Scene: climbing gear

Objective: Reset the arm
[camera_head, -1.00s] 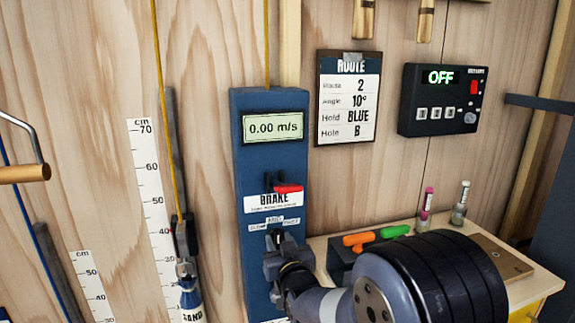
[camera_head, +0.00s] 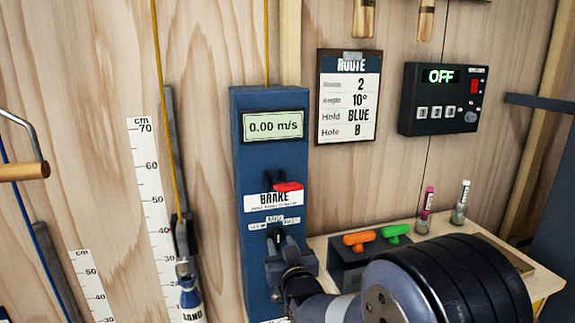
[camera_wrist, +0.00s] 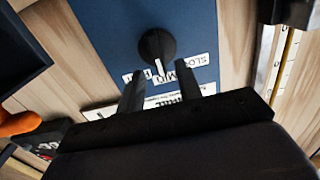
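My gripper (camera_head: 288,262) is at the lower part of the blue brake panel (camera_head: 270,160), in front of a small black knob (camera_head: 276,238). In the wrist view my gripper (camera_wrist: 159,82) has its two fingers apart, with nothing between them. The black knob (camera_wrist: 157,46) with a white pointer mark sits just beyond the fingertips, on the blue panel face above white printed labels. The panel's screen (camera_head: 273,126) reads 0.00 m/s, and a red-tipped brake lever (camera_head: 288,187) is above the knob. The lower arm hides the panel's bottom right.
A shelf at lower right holds a box with an orange handle (camera_head: 360,239) and a green handle (camera_head: 396,231), plus two small vials (camera_head: 460,203). A black control box (camera_head: 442,99) reads OFF. A yellow rope with a weight (camera_head: 190,291) hangs left of the panel.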

